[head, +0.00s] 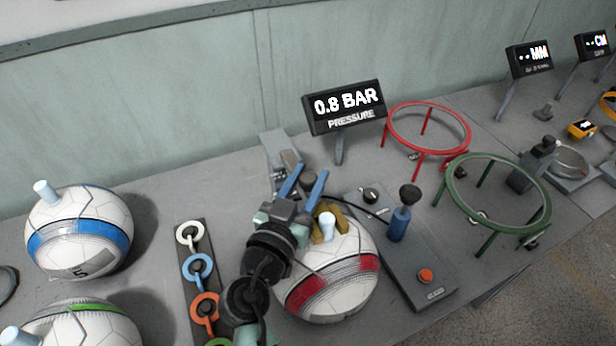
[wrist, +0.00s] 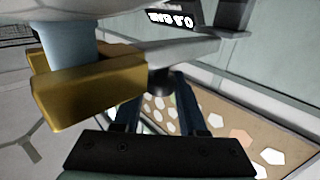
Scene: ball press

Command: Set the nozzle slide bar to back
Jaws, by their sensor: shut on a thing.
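My gripper (head: 310,172) is over the back of the red-banded ball (head: 330,283), its two blue fingers pointing to the back. In the wrist view my gripper (wrist: 158,92) has its fingers on either side of a dark round knob (wrist: 160,80). A brass block (head: 326,226) sits by the pale plug on the ball; the block also shows in the wrist view (wrist: 90,88). The head view mostly hides the bar and knob behind my arm.
The pressure display (head: 343,105) reads 0.8 BAR behind the press. A blue pump (head: 400,222) and an orange button (head: 425,276) are to the right. Red (head: 455,120) and green (head: 535,190) ring stands lie beyond. A blue-banded ball (head: 78,232) is at the left.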

